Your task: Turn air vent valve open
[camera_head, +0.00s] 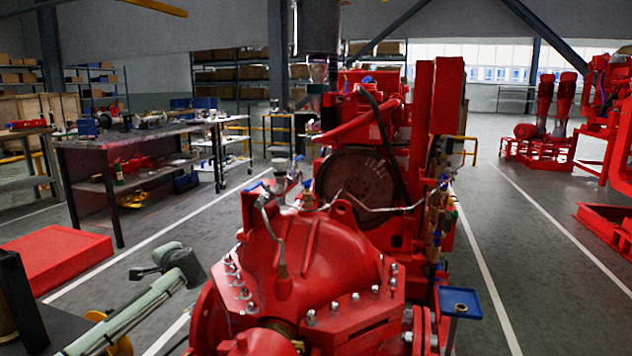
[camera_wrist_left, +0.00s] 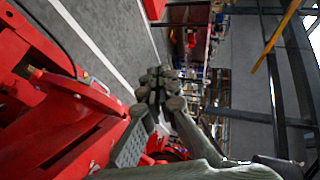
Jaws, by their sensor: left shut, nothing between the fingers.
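The red pump casing (camera_head: 310,255) fills the lower middle of the head view. Small fittings with blue handles sit on its top; one blue handle (camera_head: 307,184) is near the thin pipe and another (camera_head: 262,200) is further left. I cannot tell for sure which is the air vent valve, or how far it is turned. My left gripper (camera_head: 172,258) is left of the casing, apart from these handles. In the left wrist view its fingers (camera_wrist_left: 158,84) are together and hold nothing. Red pump parts (camera_wrist_left: 70,125) show beside it. My right gripper is not in view.
The red engine (camera_head: 390,140) with its flywheel stands behind the pump. A small blue tray (camera_head: 459,302) stands on a post at right. A workbench (camera_head: 125,145) and a red block (camera_head: 58,256) are at left. Open floor lies between the bench and the pump.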

